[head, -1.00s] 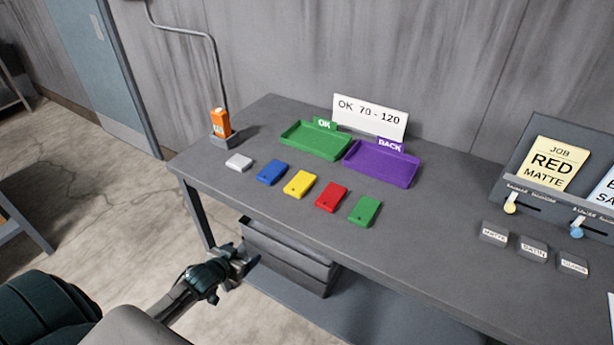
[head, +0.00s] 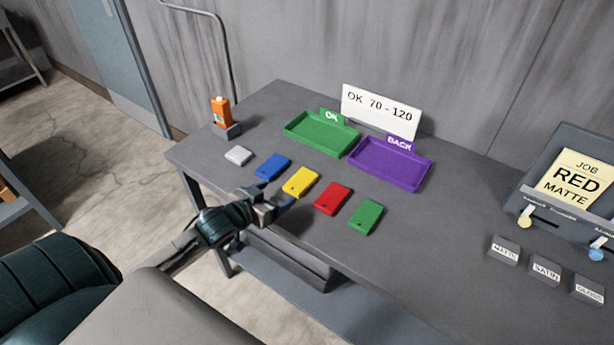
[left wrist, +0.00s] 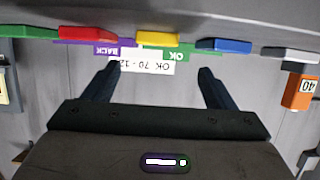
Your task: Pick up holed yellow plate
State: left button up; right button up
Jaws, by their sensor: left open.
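The yellow plate (head: 301,182) lies flat on the grey table, between the blue plate (head: 273,167) and the red plate (head: 332,199). A small dark hole shows near its front end. My left gripper (head: 276,202) is open and empty at the table's front edge, just in front of the yellow plate and apart from it. In the left wrist view the yellow plate (left wrist: 157,40) is ahead, between the two spread fingers (left wrist: 158,80). My right gripper is not in view.
A green plate (head: 366,216) and a light grey block (head: 238,156) end the row. Behind stand the green OK tray (head: 290,131) and purple BACK tray (head: 420,186). An orange device (head: 222,110) is at the left. The job stand (head: 566,140) and labelled blocks (head: 503,250) are at the right.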

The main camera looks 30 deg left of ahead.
aim_at(298, 183)
pick_arm(q)
jog(key=shift+w+f, duration=0.15)
jog(key=shift+w, duration=0.4)
jog(key=shift+w+d+f, duration=0.1)
jog(key=shift+w+d, duration=0.05)
jog(key=shift+w, duration=0.25)
jog(key=shift+x, duration=0.85)
jog(key=shift+w+f, duration=0.15)
jog(key=shift+w, duration=0.1)
jog(key=shift+w+d+f+p, duration=0.1)
jog(key=shift+w+p, duration=0.2)
jog(key=p+x, duration=0.1)
jog(key=x, duration=0.3)
jog(key=shift+w+d, duration=0.1)
jog(key=shift+d, duration=0.05)
jog(key=shift+w+f, duration=0.3)
jog(key=shift+s, duration=0.1)
jog(key=shift+c, duration=0.2)
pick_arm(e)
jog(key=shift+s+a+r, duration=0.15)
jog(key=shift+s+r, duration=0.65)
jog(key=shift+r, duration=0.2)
pick_arm(q)
jog(key=shift+r, duration=0.1)
jog(key=c, duration=1.1)
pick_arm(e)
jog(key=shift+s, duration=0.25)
